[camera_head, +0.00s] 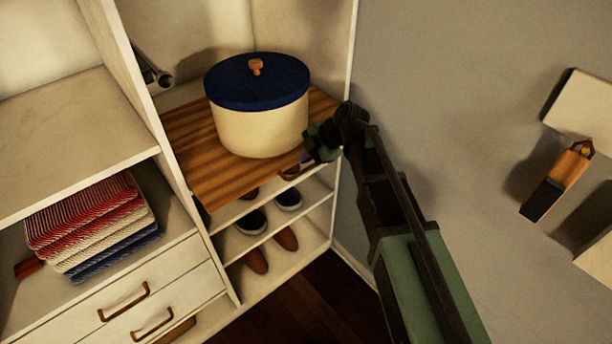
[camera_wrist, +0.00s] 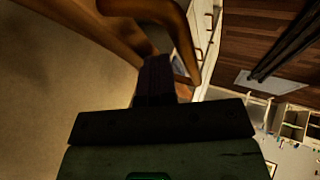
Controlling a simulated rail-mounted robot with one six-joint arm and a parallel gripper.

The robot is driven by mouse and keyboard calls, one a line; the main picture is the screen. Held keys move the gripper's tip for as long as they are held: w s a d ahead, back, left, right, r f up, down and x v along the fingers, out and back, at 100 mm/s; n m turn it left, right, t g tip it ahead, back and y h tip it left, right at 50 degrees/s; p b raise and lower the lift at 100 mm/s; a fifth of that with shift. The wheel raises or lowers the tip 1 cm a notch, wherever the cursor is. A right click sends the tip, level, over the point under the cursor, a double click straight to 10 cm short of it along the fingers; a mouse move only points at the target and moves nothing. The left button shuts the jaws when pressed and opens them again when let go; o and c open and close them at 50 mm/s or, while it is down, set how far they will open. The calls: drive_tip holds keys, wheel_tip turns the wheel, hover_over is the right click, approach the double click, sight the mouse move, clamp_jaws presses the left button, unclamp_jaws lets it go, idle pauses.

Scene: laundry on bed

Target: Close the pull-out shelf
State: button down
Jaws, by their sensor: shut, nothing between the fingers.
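The pull-out shelf (camera_head: 195,165) is a wooden striped board in the wardrobe's right bay, sticking out past the upright panel. A cream round container (camera_head: 250,128) with a navy lid and orange knob stands on it. My gripper (camera_head: 303,160) is at the shelf's front right edge, beside a brown curved handle (camera_head: 290,173) that it partly hides. In the wrist view the shut fingers (camera_wrist: 155,78) are empty and lie beside or within a large brown loop (camera_wrist: 185,45). I cannot tell whether they touch it.
Shoes (camera_head: 252,222) stand on white shelves below. A vertical panel (camera_head: 125,80) splits the bays. Folded striped cloths (camera_head: 95,220) lie in the left bay above drawers (camera_head: 130,300). Dark floor is open at the lower right.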

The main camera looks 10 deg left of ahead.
sight(301, 115)
drive_tip(key=w+a, duration=0.3)
drive_tip(key=a, duration=0.1)
drive_tip(key=w+a, duration=0.4)
drive_tip(key=shift+w+a, duration=0.15)
drive_tip(key=shift+w, duration=0.1)
drive_tip(key=shift+w+a, duration=0.2)
drive_tip(key=shift+r, duration=0.1)
drive_tip(key=shift+w+r+p, duration=0.1)
drive_tip(key=shift+r+p, duration=0.2)
drive_tip(key=shift+p, duration=0.1)
drive_tip(key=p+v, duration=0.7)
drive_tip(key=v, duration=0.2)
drive_tip(key=shift+s, duration=0.2)
drive_tip(key=shift+d+r+p, duration=0.2)
drive_tip(key=shift+d+p, duration=0.15)
drive_tip(key=shift+d, duration=0.05)
drive_tip(key=shift+f, duration=0.15)
